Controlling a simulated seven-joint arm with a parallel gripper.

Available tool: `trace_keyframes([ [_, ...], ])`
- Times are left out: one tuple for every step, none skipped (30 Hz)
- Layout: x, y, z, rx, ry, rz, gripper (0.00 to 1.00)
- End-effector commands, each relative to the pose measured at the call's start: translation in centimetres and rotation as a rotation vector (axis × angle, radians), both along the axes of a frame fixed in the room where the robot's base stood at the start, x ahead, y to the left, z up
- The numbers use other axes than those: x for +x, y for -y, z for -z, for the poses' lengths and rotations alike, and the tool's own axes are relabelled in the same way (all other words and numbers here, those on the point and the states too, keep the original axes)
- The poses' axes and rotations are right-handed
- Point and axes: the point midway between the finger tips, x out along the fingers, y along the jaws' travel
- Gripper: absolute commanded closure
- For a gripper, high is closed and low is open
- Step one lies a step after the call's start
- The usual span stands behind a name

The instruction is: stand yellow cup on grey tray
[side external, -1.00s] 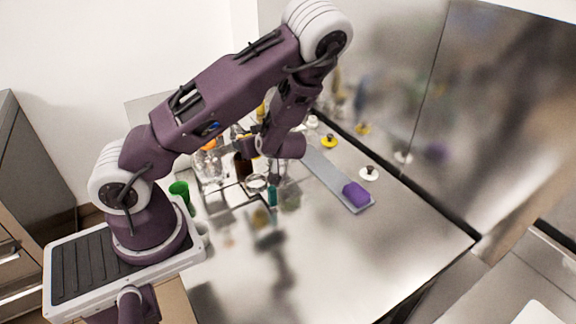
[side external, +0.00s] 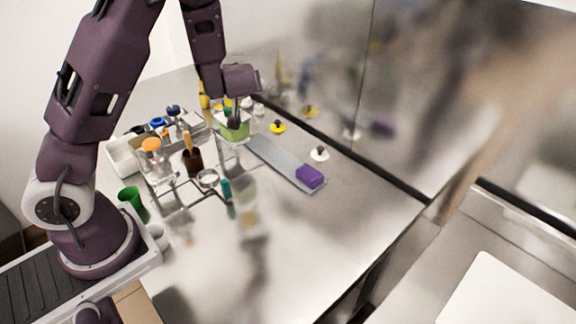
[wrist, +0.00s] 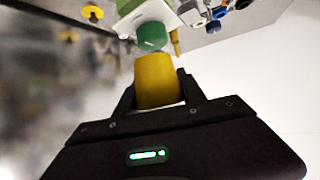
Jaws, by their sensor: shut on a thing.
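In the wrist view the yellow cup (wrist: 155,80) sits between the two dark fingers of my gripper (wrist: 158,92), which is shut on it. In the side external view my gripper (side external: 235,112) is over the back of the steel table, by a green and white box (side external: 233,128); I cannot make out the cup there for certain. A long flat grey strip, apparently the grey tray (side external: 272,157), lies to the right of my gripper. A purple block (side external: 310,176) rests on its near end; the rest looks bare.
Left of the gripper stand an orange-capped jar (side external: 152,146), a brown bottle (side external: 193,160) and a wire rack. A green cup (side external: 131,199) is near my base. Yellow (side external: 277,127) and white (side external: 319,153) knobbed discs lie along the back edge. The front right table is clear.

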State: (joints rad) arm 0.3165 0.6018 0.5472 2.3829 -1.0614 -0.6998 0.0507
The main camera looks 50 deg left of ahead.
Motion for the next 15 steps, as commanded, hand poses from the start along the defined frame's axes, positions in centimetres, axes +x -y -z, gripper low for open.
trace_keyframes([
  [1.6, 0.4, 0.0, 0.000, 0.002, 0.065, 0.93],
  [2.7, 0.9, 0.0, 0.000, 0.003, 0.115, 0.93],
  [4.2, 1.6, 0.0, -0.001, 0.002, 0.188, 0.93],
  [5.3, 2.1, 0.0, -0.001, 0.003, 0.246, 0.93],
  [6.4, 2.8, -0.1, 0.000, 0.003, 0.307, 0.93],
  [7.8, 3.7, -0.2, 0.000, 0.004, 0.391, 0.93],
  [8.7, 4.4, -0.2, 0.000, 0.005, 0.458, 0.93],
  [9.6, 5.2, -0.3, 0.000, 0.005, 0.520, 0.93],
  [10.4, 6.1, -0.4, 0.000, 0.004, 0.600, 0.93],
  [10.9, 6.8, -0.5, -0.001, 0.005, 0.656, 0.93],
  [11.3, 7.3, -0.5, 0.000, 0.005, 0.706, 0.93],
  [11.7, 8.0, -0.6, 0.000, 0.005, 0.769, 0.93],
  [11.9, 8.4, -0.6, 0.000, 0.003, 0.810, 0.93],
  [12.1, 8.9, -0.6, 0.000, 0.004, 0.849, 0.93],
  [12.2, 9.3, -0.6, -0.001, 0.004, 0.895, 0.93],
])
